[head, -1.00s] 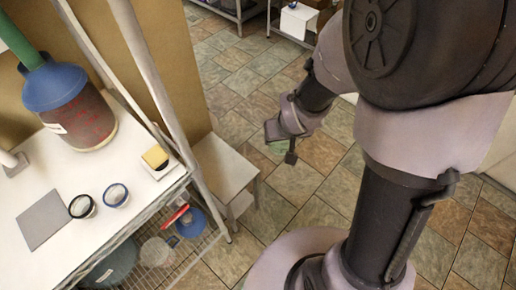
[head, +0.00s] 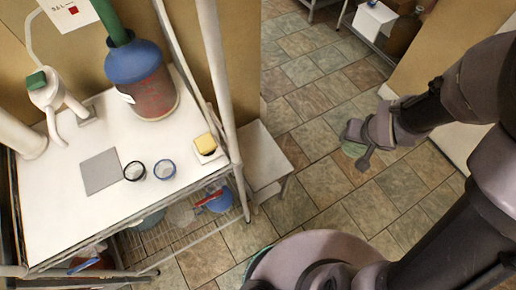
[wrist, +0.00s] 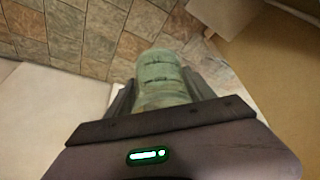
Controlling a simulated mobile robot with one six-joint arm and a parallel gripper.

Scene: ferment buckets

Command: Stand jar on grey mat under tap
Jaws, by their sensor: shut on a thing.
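My gripper (head: 362,155) is at the right in the head view, out over the tiled floor and well away from the table. It is shut on a greenish clear jar (wrist: 160,80), seen between the fingers in the wrist view; in the head view the jar (head: 354,149) is mostly hidden behind the gripper. The grey mat (head: 100,171) lies flat and bare on the white table at the left. The tap (head: 50,100), white with a green top, stands behind the mat with its spout hanging down.
Two small round dishes or lids (head: 164,169) lie right of the mat. A blue-topped bucket (head: 143,85) and a yellow sponge on a white block (head: 206,144) stand on the table (head: 90,225). A metal post (head: 217,90) rises at the table's right. A low white stand (head: 262,160) is beside it.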

